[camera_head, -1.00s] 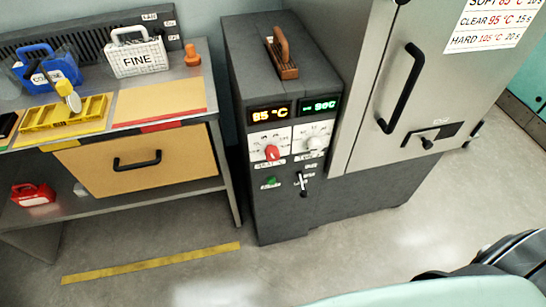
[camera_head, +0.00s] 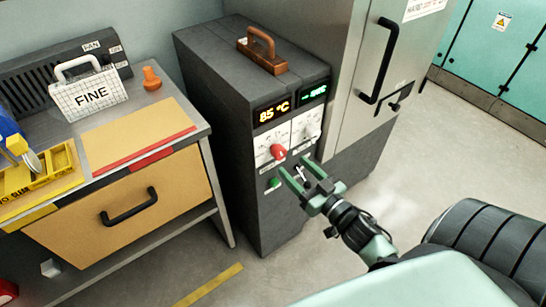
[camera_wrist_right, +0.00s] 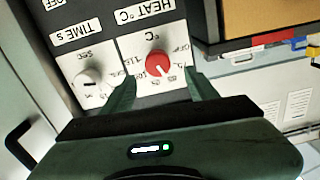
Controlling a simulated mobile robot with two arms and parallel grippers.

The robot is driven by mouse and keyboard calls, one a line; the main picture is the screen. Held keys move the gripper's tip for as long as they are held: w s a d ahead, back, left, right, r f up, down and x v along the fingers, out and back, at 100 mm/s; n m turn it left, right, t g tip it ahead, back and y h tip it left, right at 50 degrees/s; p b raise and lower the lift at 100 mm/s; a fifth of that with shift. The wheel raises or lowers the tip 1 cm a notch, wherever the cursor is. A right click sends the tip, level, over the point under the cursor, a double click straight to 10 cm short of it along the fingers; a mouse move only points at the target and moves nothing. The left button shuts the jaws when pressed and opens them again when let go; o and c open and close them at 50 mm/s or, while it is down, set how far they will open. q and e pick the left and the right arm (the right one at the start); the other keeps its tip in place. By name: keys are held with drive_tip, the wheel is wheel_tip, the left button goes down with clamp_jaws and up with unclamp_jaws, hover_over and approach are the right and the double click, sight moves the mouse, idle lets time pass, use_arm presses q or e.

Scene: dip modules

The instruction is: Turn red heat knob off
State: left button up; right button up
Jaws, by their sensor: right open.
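The red heat knob (camera_head: 278,152) is on a white dial plate on the front of the dark control cabinet (camera_head: 262,198), under an orange display (camera_head: 272,112) reading 85 °C. In the right wrist view the red knob (camera_wrist_right: 158,64) shows close up, upside down, beneath the HEAT °C label. My right gripper (camera_head: 291,173) is open and empty, just in front of and below the knob. Its fingers (camera_wrist_right: 162,90) sit on either side of the knob in the wrist view. I cannot tell whether they touch the panel. My left gripper is not in view.
A white time knob (camera_wrist_right: 88,80) sits beside the heat knob. A bench with a drawer (camera_head: 125,205) stands left; a tall grey cabinet door (camera_head: 372,90) stands right.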

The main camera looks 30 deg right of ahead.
sight(282, 155)
drive_tip(key=w, duration=0.2)
drive_tip(key=shift+w+d, duration=0.15)
drive_tip(key=shift+w, duration=0.2)
drive_tip(key=w, duration=0.3)
drive_tip(key=shift+w+a, duration=0.2)
drive_tip(key=shift+w, duration=0.1)
drive_tip(key=shift+w+f, duration=0.15)
drive_tip(key=shift+w, duration=0.3)
drive_tip(key=shift+a, duration=0.1)
clamp_jaws()
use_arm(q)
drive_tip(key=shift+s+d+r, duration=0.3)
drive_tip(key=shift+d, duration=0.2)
